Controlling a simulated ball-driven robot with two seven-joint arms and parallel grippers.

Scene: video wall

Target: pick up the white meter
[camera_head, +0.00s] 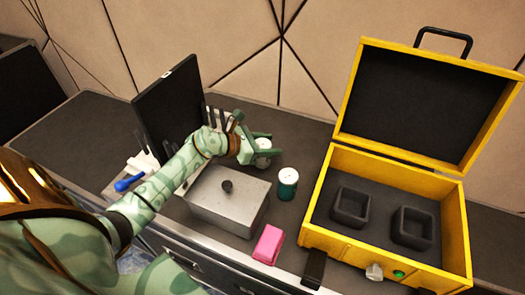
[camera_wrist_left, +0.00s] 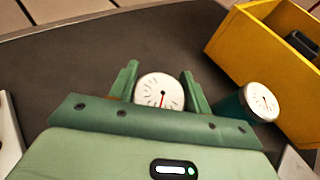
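The white meter (camera_head: 263,145) stands on the dark counter behind the grey metal box, with a round white dial on top. My left gripper (camera_head: 262,143) reaches over the box, and its two green fingers are on either side of the meter. In the left wrist view, the dial of the white meter (camera_wrist_left: 159,92) lies between the fingers of the left gripper (camera_wrist_left: 160,85). Whether both fingers press on it, I cannot tell. A similar teal meter (camera_head: 288,183) with a white top stands apart, nearer the yellow case; it also shows in the wrist view (camera_wrist_left: 262,102). My right gripper is out of view.
The grey box (camera_head: 228,205) with a dark knob is under my left forearm. An open yellow case (camera_head: 318,220) with two dark square holders stands at right. A pink block (camera_head: 268,245) lies at the front edge. A dark screen (camera_head: 168,105) and a blue-handled tool (camera_head: 129,183) are at left.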

